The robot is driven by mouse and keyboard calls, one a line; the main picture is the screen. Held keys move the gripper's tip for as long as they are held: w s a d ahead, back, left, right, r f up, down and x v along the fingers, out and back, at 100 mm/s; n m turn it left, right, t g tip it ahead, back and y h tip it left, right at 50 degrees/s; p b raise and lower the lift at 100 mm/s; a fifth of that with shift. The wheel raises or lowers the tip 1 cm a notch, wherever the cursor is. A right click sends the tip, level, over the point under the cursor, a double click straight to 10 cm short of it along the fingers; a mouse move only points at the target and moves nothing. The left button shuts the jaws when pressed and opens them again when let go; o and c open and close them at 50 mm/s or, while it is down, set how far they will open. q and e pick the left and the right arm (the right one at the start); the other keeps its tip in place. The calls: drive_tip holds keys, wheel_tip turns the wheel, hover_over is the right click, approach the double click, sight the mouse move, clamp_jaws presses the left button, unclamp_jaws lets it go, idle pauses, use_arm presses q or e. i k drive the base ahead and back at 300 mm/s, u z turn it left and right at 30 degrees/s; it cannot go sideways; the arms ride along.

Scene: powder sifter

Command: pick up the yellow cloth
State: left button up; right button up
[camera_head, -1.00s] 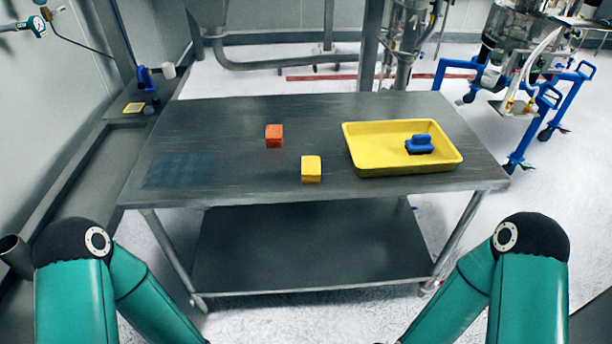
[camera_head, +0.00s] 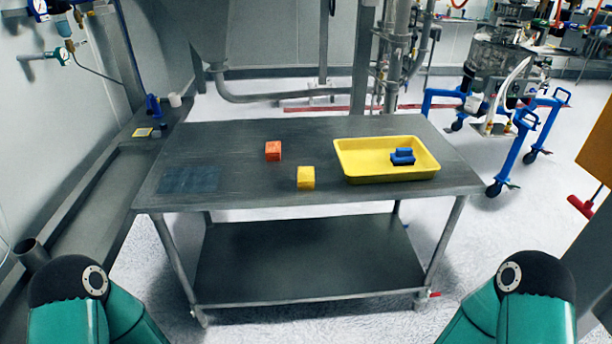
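The yellow cloth (camera_head: 306,178) is a small folded block near the front edge of the metal table (camera_head: 240,190), about midway along it. An orange-red block (camera_head: 273,151), perhaps another cloth, lies behind it to the left. To the right a yellow tray (camera_head: 360,176) holds a blue item with a handle-like top (camera_head: 402,157). Both of my green arms show only at the bottom corners, well short of the table. Neither gripper is in the picture.
A dark bluish mat (camera_head: 190,180) lies on the table's left part. A lower shelf (camera_head: 310,262) is empty. A blue-framed trolley (camera_head: 495,125) stands behind right. A sink-like counter (camera_head: 95,190) runs along the left wall. The tabletop's middle is mostly clear.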

sight(305, 182)
drive_tip(key=u, duration=0.2)
drive_tip(key=i, duration=1.1)
drive_tip(key=u, duration=0.45)
